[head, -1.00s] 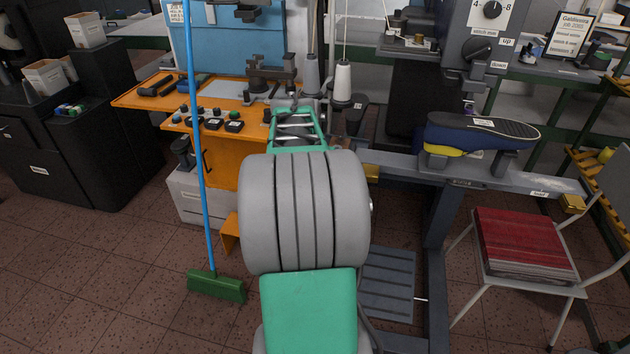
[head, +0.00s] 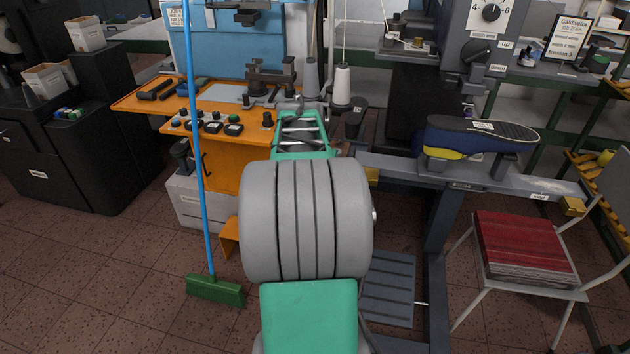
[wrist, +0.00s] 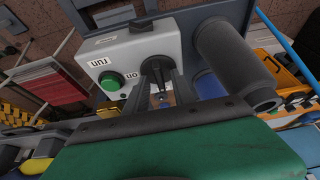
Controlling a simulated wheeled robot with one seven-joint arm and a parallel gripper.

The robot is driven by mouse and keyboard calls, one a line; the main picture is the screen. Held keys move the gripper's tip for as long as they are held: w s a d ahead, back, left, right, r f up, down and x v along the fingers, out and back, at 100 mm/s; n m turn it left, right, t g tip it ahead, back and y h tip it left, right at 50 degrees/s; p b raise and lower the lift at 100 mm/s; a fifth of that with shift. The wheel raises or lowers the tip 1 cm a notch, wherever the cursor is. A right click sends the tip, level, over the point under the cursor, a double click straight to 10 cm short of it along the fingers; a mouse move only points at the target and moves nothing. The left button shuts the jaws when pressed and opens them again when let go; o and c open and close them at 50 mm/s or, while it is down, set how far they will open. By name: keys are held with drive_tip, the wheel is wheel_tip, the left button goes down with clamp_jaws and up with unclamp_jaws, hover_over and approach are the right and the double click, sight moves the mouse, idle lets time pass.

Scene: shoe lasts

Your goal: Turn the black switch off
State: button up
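In the wrist view a light grey control box (wrist: 150,48) carries a round green button (wrist: 111,81) and upside-down labels reading "run" and "on". The dark fingers of my gripper (wrist: 158,68) reach up to the face of this box, right of the button and the "on" label. In the head view my arm hides the gripper and box.
A dark grey cylinder (wrist: 232,62) stands close right of the fingers. In the head view an orange bench (head: 225,150) with small controls is left of my arm. A blue-handled broom (head: 215,289) leans there.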

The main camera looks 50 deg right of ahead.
drive_tip(key=v, duration=0.7)
drive_tip(key=shift+a+r, duration=0.15)
drive_tip(key=shift+r, duration=0.2)
drive_tip(key=shift+s, duration=0.1)
